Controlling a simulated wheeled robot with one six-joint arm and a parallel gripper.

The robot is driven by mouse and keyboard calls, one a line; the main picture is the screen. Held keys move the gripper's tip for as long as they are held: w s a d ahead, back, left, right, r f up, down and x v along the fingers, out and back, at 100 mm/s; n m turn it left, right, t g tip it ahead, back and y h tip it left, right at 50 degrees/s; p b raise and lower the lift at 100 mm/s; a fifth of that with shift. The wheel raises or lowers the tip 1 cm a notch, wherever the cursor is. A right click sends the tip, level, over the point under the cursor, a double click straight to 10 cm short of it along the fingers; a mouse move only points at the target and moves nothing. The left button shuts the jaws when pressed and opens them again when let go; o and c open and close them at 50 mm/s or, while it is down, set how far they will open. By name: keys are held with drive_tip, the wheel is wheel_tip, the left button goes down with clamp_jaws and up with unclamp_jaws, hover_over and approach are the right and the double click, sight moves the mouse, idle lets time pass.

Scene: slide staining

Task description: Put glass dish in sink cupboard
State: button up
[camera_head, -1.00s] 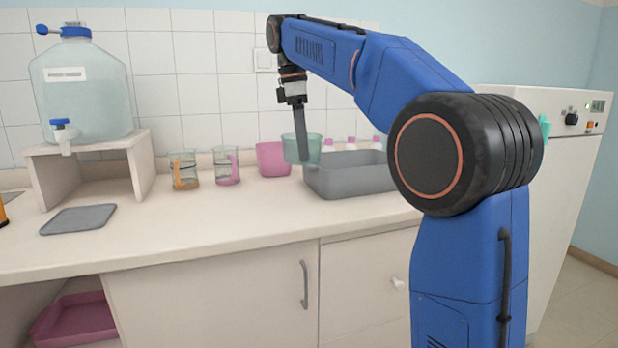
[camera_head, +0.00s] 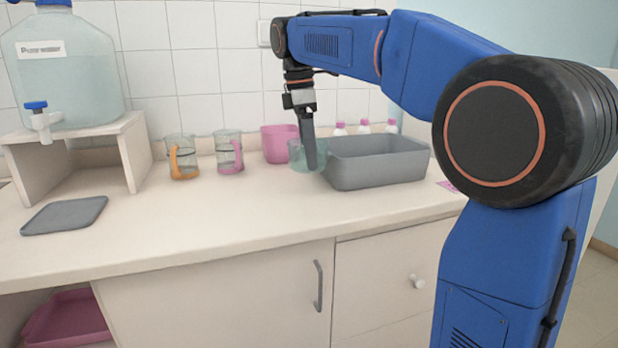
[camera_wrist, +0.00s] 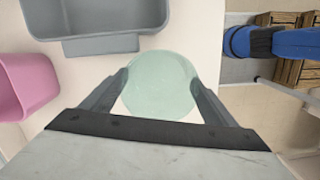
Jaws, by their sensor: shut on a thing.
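The glass dish (camera_head: 298,155) is round, pale green and see-through. It is between the fingers of my gripper (camera_head: 312,165) at the left end of the grey tub, at about counter level; I cannot tell whether it touches the counter. The wrist view shows the dish (camera_wrist: 160,85) from above with my gripper (camera_wrist: 160,100) shut on it, one finger at each side. Below the counter is a shut cupboard door (camera_head: 220,305) with a grey handle (camera_head: 319,286); I cannot tell whether this is the sink cupboard.
The grey tub (camera_head: 375,165) is right of the dish and a pink container (camera_head: 279,145) left of it. Two beakers (camera_head: 182,158) (camera_head: 229,152) stand farther left, near a water tank (camera_head: 68,65). A pink tray (camera_head: 68,318) sits low left.

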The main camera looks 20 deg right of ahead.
drive_tip(key=shift+f, duration=3.7)
drive_tip(key=shift+f, duration=0.15)
drive_tip(key=o, duration=1.2)
drive_tip(key=shift+o, duration=0.2)
